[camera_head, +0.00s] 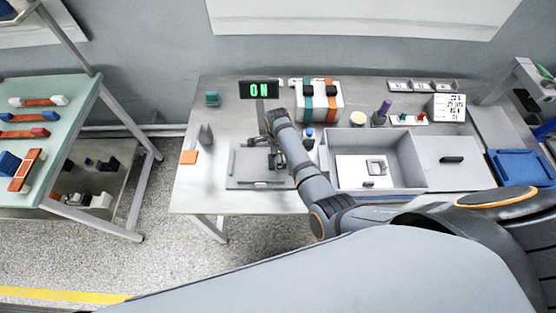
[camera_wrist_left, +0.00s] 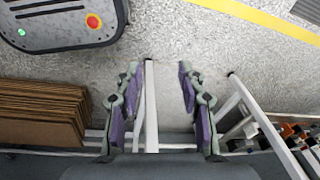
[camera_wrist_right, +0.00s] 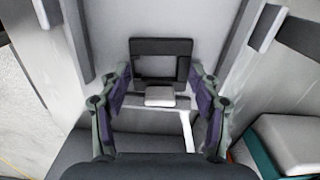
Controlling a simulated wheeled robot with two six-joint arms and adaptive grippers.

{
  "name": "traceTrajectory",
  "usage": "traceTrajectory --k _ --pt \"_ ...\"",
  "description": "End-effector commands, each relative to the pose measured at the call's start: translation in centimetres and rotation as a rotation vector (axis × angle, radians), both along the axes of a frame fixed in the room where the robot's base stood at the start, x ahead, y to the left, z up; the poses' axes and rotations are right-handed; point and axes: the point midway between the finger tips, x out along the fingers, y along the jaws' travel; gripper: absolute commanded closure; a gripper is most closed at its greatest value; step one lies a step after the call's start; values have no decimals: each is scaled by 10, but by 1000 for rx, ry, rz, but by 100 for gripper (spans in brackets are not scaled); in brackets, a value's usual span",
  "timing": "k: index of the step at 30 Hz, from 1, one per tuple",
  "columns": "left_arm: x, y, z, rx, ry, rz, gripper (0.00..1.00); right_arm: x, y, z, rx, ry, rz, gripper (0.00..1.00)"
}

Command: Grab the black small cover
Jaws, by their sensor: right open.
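The black small cover (camera_wrist_right: 160,62) looks like a black square frame in the right wrist view. It lies on a grey tray-like fixture, with a small white block (camera_wrist_right: 160,95) at its near edge. In the head view, dark parts (camera_head: 277,160) show there beside my right arm, partly hidden. My right gripper (camera_wrist_right: 160,92) is open, its fingers to either side of the white block and the cover's near part; I cannot tell whether they touch. My left gripper (camera_wrist_left: 158,88) is open and empty above the floor, outside the head view.
The grey fixture (camera_head: 240,170) sits on the metal table (camera_head: 190,190). A white case (camera_head: 319,88) with teal and orange straps stands behind. A grey bin (camera_head: 410,150) is to the right. A display (camera_head: 259,89) reads ON. A shelf rack (camera_head: 100,95) stands left.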

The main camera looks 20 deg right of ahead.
Motion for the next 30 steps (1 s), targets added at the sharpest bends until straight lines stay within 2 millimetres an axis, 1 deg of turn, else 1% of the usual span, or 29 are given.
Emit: traceTrajectory --k 1,2,12,26,30 --pt "-3 1 0 2 5 0 60 -1 0 -1 0 3 0 49" --pt "-5 2 0 2 8 0 60 -1 -1 -1 -1 3 0 53" --pt "-20 -7 -3 -9 30 4 60 -3 -1 -4 -3 7 0 100" --pt "-15 -8 -3 -10 24 4 60 -5 -1 -6 -3 12 1 100" --pt "-15 -7 0 -9 23 4 60 -5 -2 -3 -3 13 1 100"
